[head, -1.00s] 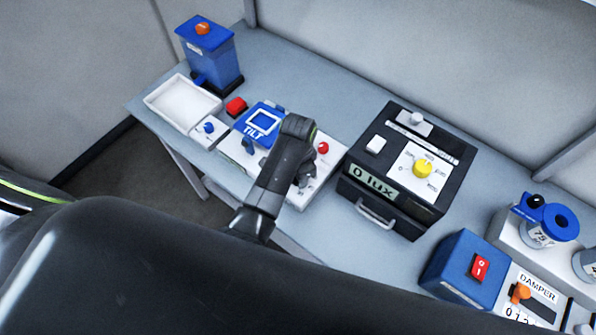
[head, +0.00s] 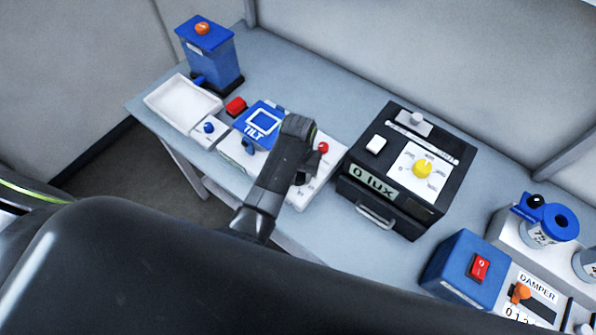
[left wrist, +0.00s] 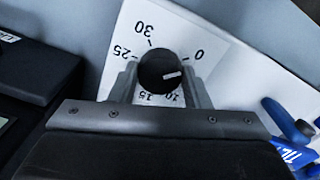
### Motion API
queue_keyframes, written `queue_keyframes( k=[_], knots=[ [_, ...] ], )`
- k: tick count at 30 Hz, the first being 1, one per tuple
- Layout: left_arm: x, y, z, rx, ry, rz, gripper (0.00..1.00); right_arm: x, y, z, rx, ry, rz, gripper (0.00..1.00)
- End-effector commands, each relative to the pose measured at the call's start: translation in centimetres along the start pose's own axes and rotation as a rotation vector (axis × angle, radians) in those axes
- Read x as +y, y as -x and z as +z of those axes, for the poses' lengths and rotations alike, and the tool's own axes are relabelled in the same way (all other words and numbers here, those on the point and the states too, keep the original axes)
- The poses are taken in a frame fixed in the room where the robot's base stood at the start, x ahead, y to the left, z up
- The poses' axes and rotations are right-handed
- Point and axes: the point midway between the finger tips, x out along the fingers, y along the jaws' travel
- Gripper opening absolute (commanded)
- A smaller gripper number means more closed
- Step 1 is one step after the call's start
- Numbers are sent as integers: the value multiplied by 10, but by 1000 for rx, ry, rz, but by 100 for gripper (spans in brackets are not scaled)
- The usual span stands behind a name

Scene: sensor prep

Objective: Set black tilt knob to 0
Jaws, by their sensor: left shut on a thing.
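The black tilt knob (left wrist: 160,73) sits on a white dial plate (left wrist: 184,42) in the left wrist view. Its white pointer mark faces right, a little below the 0. The labels 30, 25, 15 and 10 also show, partly covered. My left gripper (left wrist: 160,88) has one finger on each side of the knob and is shut on it. In the head view my left gripper (head: 309,165) is over the white panel beside the blue TILT unit (head: 263,121), and the knob is mostly hidden there. My right gripper is not in view.
A red knob (head: 323,147) is on the same panel. To the right stands a black box (head: 405,168) reading 0 lux. A white tray (head: 181,103), a red button (head: 236,105) and a blue bin (head: 210,57) are to the left. A blue switch box (head: 464,268) is at front right.

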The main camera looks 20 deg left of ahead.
Motion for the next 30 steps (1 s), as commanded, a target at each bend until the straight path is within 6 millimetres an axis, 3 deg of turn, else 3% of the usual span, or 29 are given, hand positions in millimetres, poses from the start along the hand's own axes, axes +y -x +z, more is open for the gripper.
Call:
queue_keyframes(
  k=[20,21,26,30],
  knots=[
    [0,0,0,0,68,0,20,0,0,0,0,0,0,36],
    [0,0,0,0,68,0,44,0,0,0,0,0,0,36],
    [0,0,0,0,68,0,65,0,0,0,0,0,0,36],
    [0,0,0,0,67,0,65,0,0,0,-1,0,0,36]
  ],
)
